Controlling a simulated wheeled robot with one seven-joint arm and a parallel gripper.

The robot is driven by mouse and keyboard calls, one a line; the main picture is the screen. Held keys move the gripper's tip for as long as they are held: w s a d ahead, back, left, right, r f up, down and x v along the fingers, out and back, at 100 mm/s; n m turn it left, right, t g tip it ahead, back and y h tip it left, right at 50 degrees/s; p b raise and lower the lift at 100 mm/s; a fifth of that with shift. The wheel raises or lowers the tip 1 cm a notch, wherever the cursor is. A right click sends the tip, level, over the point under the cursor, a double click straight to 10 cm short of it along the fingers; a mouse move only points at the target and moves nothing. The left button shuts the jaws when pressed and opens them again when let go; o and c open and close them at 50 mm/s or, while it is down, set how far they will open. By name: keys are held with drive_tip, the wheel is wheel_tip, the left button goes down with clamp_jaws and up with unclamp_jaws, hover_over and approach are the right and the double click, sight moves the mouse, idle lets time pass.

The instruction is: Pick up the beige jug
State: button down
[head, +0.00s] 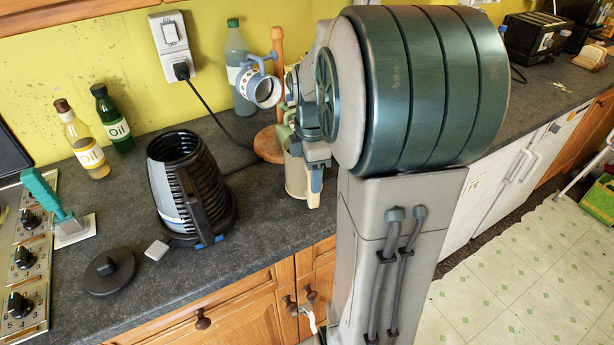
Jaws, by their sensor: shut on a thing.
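The beige jug (296,178) stands upright near the front edge of the dark worktop, left of my arm. My gripper (314,172) is at its right side, shut on it, on what looks like the handle side. The gripper and wrist hide the jug's upper right part. I cannot tell whether the jug's base touches the worktop.
A wooden mug tree (273,147) with a patterned mug (262,88) stands just behind the jug, near a clear bottle (238,70). A black ribbed kettle-like vessel (205,165) stands left, its lid (109,272) nearby. Two oil bottles (82,140) are further left.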

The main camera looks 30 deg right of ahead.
drive_tip(key=shift+r, duration=0.15)
drive_tip(key=shift+r, duration=0.55)
drive_tip(key=r, duration=0.3)
drive_tip(key=shift+s+d+r, duration=0.1)
drive_tip(key=shift+s+r, duration=0.05)
drive_tip(key=shift+s, duration=0.15)
drive_tip(key=s+d+r+b, duration=0.1)
drive_tip(key=s+d+r, duration=0.1)
drive_tip(key=s+r, duration=0.4)
drive_tip(key=shift+s+d+r, duration=0.2)
drive_tip(key=shift+s+d, duration=0.05)
drive_tip(key=shift+s, duration=2.15)
